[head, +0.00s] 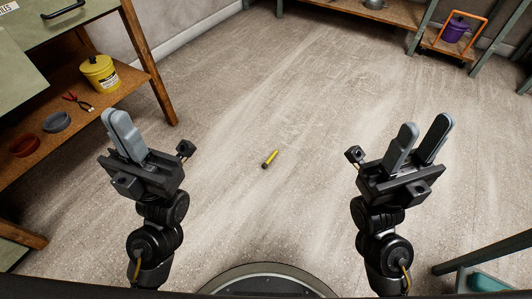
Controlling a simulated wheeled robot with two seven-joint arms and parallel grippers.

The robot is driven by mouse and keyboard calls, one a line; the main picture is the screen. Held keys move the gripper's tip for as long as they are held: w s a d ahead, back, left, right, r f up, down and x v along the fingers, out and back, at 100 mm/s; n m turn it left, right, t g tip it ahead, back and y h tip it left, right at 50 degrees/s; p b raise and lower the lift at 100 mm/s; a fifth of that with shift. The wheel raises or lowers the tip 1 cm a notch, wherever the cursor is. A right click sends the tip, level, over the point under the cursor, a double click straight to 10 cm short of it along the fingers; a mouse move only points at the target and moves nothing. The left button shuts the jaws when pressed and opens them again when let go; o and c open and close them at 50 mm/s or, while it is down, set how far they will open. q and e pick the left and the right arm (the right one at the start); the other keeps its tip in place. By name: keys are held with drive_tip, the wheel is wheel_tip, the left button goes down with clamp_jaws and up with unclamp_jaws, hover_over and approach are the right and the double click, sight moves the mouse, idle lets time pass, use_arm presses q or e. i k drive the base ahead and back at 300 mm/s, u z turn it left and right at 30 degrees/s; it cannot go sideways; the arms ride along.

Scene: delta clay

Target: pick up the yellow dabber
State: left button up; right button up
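The yellow dabber (271,158) is a small yellow stick with a dark end. It lies on the bare floor near the middle of the head view, tilted, with its dark end toward me. My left gripper (118,118) is to the left of it, raised, with its two grey fingers together and nothing seen between them. My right gripper (424,128) is to the right of it, raised, with its fingers spread apart and empty. Neither gripper touches the dabber.
A workbench (95,125) stands at left; its lower shelf holds a yellow bucket (100,75), red pliers (78,101) and bowls (57,122). A purple bucket (454,30) is at the back right. A green metal frame (485,252) is at lower right. The floor around the dabber is clear.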

sight(264, 165)
drive_tip(key=z, duration=1)
drive_tip(key=i, duration=2.7)
drive_tip(key=u, duration=3.1)
